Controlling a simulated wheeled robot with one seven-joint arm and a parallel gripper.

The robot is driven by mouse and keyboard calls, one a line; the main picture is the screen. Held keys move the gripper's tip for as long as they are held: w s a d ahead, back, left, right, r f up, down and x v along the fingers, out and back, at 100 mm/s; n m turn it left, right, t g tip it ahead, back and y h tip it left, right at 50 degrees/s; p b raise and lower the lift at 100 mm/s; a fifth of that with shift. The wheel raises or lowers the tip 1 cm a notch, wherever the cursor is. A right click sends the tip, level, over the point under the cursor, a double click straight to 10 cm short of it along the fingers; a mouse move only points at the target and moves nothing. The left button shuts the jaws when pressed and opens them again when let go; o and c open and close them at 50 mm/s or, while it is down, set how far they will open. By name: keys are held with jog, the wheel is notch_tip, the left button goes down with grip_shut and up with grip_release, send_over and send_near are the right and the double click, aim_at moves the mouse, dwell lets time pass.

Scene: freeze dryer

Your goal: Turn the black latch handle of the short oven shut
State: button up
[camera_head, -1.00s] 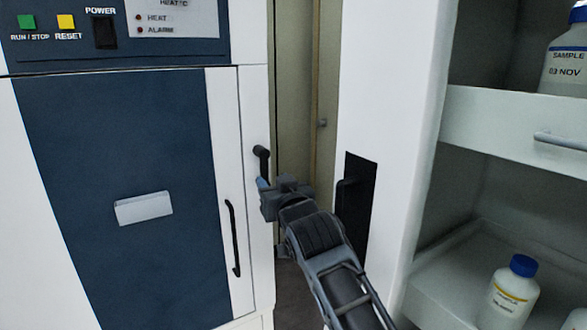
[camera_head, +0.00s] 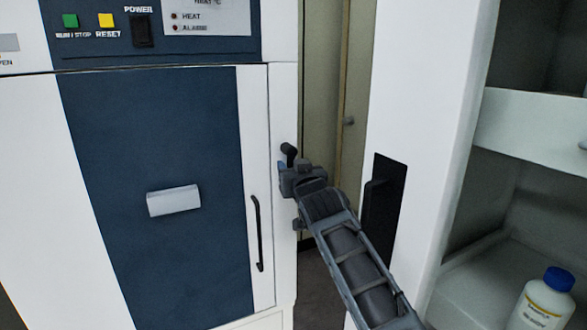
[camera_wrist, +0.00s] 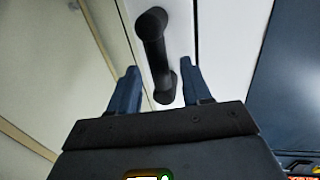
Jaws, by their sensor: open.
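The short oven (camera_head: 160,210) has a dark blue and white door at the left of the head view. Its black latch handle (camera_head: 288,150) is on the white strip right of the door; its upper end shows above my gripper, which hides the rest. In the wrist view the latch handle (camera_wrist: 155,55) is a black bar with rounded ends, slightly tilted. My gripper (camera_head: 283,168) is at the latch handle. In the wrist view my gripper (camera_wrist: 161,70) is open, with one blue finger on each side of the handle's lower part. Gaps show beside both fingers.
A long black door pull (camera_head: 257,233) is below and left of my gripper. A white cabinet (camera_head: 425,130) with a dark recessed handle stands close on the right. Its open shelf holds a blue-capped bottle (camera_head: 545,303). A narrow gap separates oven and cabinet.

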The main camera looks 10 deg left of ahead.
jog(key=shift+c, duration=0.2)
grip_shut()
dwell(0.4)
